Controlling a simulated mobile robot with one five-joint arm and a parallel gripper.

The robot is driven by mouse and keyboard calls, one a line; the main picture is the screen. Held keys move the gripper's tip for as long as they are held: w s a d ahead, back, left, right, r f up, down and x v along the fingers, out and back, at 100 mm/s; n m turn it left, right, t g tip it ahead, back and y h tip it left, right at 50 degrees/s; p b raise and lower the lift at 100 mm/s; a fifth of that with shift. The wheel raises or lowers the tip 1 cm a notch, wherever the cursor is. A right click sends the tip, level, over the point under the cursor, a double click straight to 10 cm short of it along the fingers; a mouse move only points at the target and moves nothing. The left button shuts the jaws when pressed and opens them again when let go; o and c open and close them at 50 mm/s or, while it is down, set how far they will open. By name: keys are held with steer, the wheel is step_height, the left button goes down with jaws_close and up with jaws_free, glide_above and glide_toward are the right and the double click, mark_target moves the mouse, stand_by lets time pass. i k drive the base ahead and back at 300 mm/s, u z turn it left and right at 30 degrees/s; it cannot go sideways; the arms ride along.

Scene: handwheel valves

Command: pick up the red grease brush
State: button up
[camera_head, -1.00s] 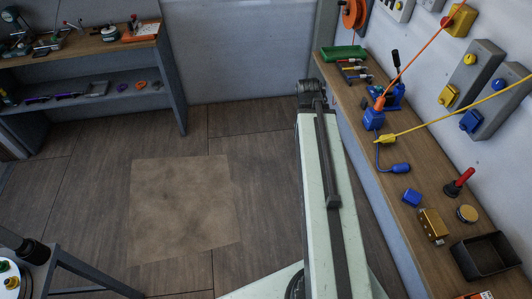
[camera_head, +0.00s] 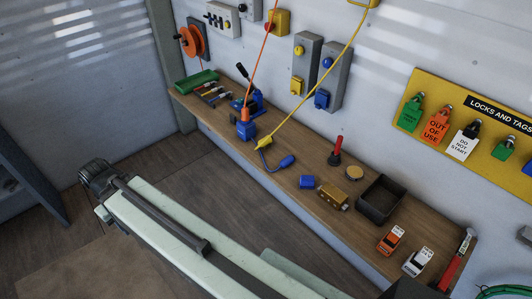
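A red-handled tool with a dark, wider base (camera_head: 336,150) stands upright on the wooden bench, left of a round brass-coloured lid. It looks like the red grease brush, but its bristles cannot be made out. A second red tool with a metal end (camera_head: 456,260) lies at the bench's right end and looks more like a wrench. My gripper is not in view. A long pale beam with a dark rail, which seems part of my own body, crosses the lower left, apart from the bench items.
Orange and yellow cords hang to the bench. A tag board (camera_head: 465,120) is on the wall.

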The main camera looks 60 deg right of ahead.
mark_target(337, 152)
steer(key=z, duration=2.25)
steer(key=k, duration=0.7)
steer(key=z, duration=0.15)
steer(key=i, duration=0.5)
steer(key=z, duration=0.05)
